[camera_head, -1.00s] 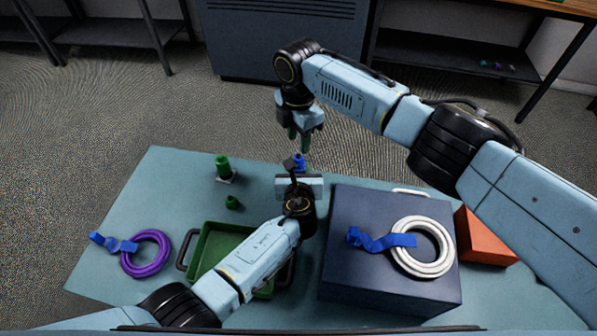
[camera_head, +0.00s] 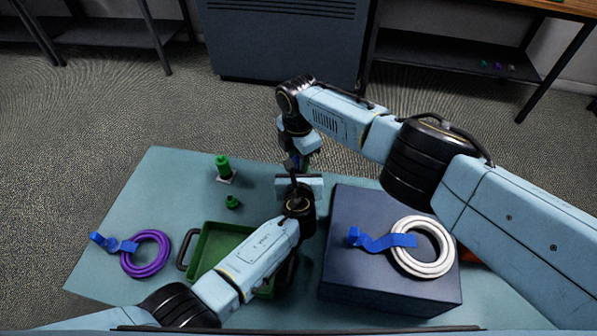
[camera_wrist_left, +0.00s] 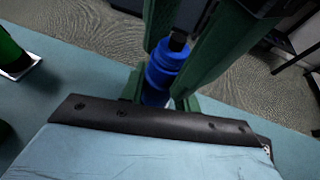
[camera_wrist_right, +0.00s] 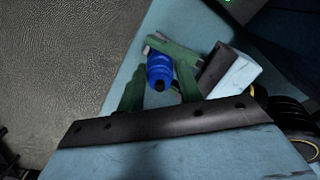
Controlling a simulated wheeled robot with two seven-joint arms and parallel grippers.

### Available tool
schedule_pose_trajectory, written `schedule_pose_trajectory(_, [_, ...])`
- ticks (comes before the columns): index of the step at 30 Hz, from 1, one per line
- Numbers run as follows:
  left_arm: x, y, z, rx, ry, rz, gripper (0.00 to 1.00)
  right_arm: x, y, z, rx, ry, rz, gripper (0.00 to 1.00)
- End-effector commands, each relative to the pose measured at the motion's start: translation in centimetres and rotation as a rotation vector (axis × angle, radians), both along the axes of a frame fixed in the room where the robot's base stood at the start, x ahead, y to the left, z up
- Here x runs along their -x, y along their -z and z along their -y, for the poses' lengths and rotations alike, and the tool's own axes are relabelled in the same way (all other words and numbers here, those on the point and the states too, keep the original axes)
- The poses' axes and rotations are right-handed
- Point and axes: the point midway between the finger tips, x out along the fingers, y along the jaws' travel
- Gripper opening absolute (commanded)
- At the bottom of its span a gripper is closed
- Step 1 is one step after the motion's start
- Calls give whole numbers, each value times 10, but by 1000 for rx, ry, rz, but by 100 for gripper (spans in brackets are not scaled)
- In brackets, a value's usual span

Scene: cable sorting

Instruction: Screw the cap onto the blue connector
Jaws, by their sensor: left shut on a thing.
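The blue connector (camera_wrist_left: 160,75) stands in the jaws of my left gripper (camera_head: 297,180), near the table's far edge. It also shows in the right wrist view (camera_wrist_right: 160,68), with a dark end facing that camera. My left gripper is shut on it. My right gripper (camera_wrist_right: 158,85) points down over the connector from above. Its green fingers are spread on either side of the connector's top, and they look open. I cannot make out the cap as a separate piece from the connector. In the head view my grippers mostly hide the blue parts.
A green connector (camera_head: 223,165) stands on a small pale plate, with a small green piece (camera_head: 232,202) nearby. A green tray (camera_head: 208,246), a purple cable coil (camera_head: 150,262) and a dark box (camera_head: 345,285) bearing a white coil (camera_head: 397,262) are on the table (camera_head: 130,205).

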Motion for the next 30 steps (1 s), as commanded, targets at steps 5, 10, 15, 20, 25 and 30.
schedule_pose_trajectory(5, [0,0,0,0,0,0,0,0,0,0,0,0,0,12])
schedule_pose_trajectory(10, [0,0,0,0,0,0,0,0,0,0,0,10,0,0])
schedule_pose_trajectory(15, [0,0,0,0,0,0,0,0,0,0,-2,177,0,0])
schedule_pose_trajectory(20, [0,0,0,0,0,0,0,0,0,0,0,278,0,0])
schedule_pose_trajectory(25, [0,0,0,0,0,0,0,0,0,1,1,281,0,0])
schedule_pose_trajectory(30, [0,0,0,0,-1,0,0,0,0,1,1,279,0,39])
